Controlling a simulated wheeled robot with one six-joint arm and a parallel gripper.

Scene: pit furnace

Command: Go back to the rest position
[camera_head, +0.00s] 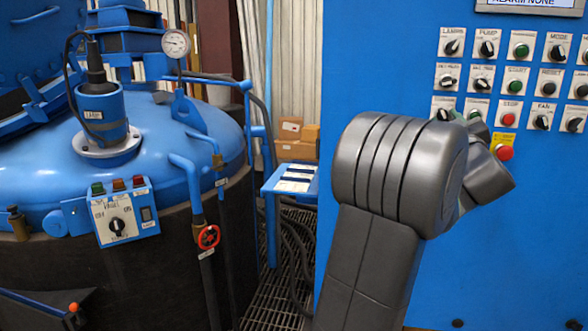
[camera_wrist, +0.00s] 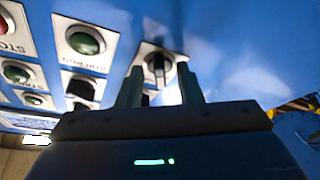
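My gripper (camera_wrist: 159,70) shows in the wrist view with its two fingers apart and nothing held between them. A black rotary knob (camera_wrist: 158,64) on a white plate appears between the fingertips, with a gap on each side; whether the tips reach around it or stop short of it I cannot tell. In the camera_head view my arm stands in front of the blue control panel (camera_head: 400,55) and hides its lower left part. My gripper is mostly hidden behind the arm there.
The panel carries rows of knobs and buttons, with a red button (camera_head: 504,152) on a yellow plate close to my arm. At left stand the blue-lidded furnace (camera_head: 150,130), a red valve wheel (camera_head: 208,237) and a small switch box (camera_head: 125,215). Boxes (camera_head: 297,140) lie behind.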

